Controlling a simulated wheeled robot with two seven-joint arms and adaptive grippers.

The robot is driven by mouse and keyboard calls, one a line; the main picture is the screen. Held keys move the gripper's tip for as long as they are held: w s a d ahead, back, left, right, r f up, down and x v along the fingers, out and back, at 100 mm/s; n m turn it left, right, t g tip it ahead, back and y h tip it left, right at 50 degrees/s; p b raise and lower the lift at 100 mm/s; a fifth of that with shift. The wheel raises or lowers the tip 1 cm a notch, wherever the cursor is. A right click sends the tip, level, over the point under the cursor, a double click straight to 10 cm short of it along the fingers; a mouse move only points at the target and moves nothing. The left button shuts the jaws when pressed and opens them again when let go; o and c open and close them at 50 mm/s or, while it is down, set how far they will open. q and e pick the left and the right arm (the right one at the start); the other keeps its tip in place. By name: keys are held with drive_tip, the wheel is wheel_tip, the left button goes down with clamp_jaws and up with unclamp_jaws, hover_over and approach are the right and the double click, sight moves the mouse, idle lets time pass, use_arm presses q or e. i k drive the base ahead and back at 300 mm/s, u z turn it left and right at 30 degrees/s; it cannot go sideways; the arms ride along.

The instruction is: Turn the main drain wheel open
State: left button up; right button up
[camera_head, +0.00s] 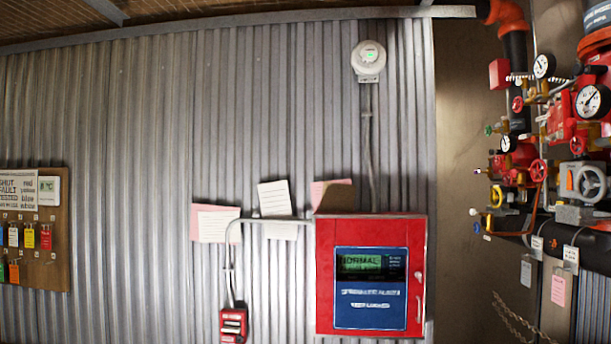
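A cluster of valves and red pipework is at the right edge of the head view. Smaller red handles sit higher up on the same pipework. I cannot read a label that tells which wheel is the main drain, nor tell whether any wheel is open or closed. Neither of my grippers shows in this view.
A red alarm panel (418,275) reading NORMAL hangs on the corrugated wall (130,130). A red pull station (233,325) is left of it. Several gauges (592,101) sit among the valves. Tags (558,288) and a chain (512,318) hang below. A tag board (50,275) is far left.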

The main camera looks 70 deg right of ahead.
sight(537, 171)
drive_tip(key=z, duration=3.3)
